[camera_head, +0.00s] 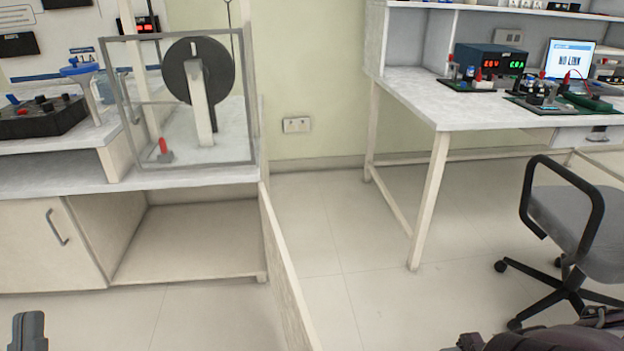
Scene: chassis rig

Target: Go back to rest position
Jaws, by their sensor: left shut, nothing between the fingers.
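My left gripper (28,330) shows as a small grey piece at the bottom left edge of the head view. It is shut and empty, held over the floor in front of the white bench, touching nothing that I can see. Most of the left arm is outside the picture. A dark shape (540,341) fills part of the bottom right edge; I cannot tell which part it is. No right gripper fingers can be made out.
On the left, a white bench (90,185) carries a framed rig with a dark wheel (197,70). A white table (440,108) with electronics stands right. A grey office chair (580,220) stands at the right edge.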

